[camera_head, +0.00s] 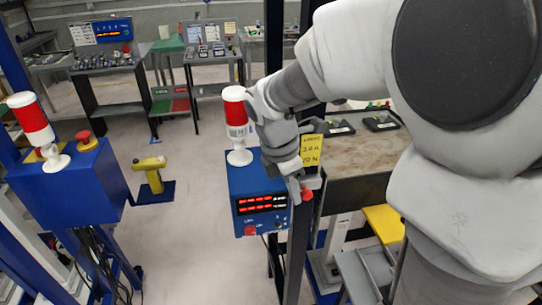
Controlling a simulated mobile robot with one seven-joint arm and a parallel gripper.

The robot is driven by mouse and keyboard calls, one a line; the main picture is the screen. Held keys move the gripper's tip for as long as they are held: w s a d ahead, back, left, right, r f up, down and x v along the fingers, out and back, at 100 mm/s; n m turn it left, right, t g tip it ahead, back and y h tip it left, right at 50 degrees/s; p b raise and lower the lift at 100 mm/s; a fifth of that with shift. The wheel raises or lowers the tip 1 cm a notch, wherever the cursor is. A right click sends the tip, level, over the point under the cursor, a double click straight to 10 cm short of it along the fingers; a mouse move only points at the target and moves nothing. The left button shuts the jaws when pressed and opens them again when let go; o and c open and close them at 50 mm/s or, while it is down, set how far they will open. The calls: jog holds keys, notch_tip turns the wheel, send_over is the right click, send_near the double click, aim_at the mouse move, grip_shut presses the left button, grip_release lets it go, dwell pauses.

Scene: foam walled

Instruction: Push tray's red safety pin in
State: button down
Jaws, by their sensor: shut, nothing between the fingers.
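My gripper (295,190) is shut and empty, pointing down beside the front right edge of a blue control box (262,182). A small round red part (307,194) shows just right of my fingertips. It may be the red safety pin, but it is too small to be sure, and I cannot tell whether my fingers touch it. A bench top or tray surface (352,158) lies right of the box, with dark flat items (381,123) on it. My arm hides much of the right side.
A red-and-white signal lamp (236,122) stands on the box behind my gripper. A yellow note (311,150) is close to my wrist. Another blue box (70,185) with a red button (84,138) stands at left. Open floor (190,215) lies between.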

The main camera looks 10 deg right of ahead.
jog(key=d+p, duration=0.1)
jog(key=d, duration=0.3)
jog(key=shift+d, duration=0.1)
jog(key=shift+a+f, duration=0.1)
jog(key=shift+a, duration=0.4)
send_near(309, 195)
jog(key=a, duration=0.3)
jog(key=shift+s+a+r, duration=0.15)
jog(key=shift+s+r, duration=0.25)
jog(key=shift+r, duration=0.05)
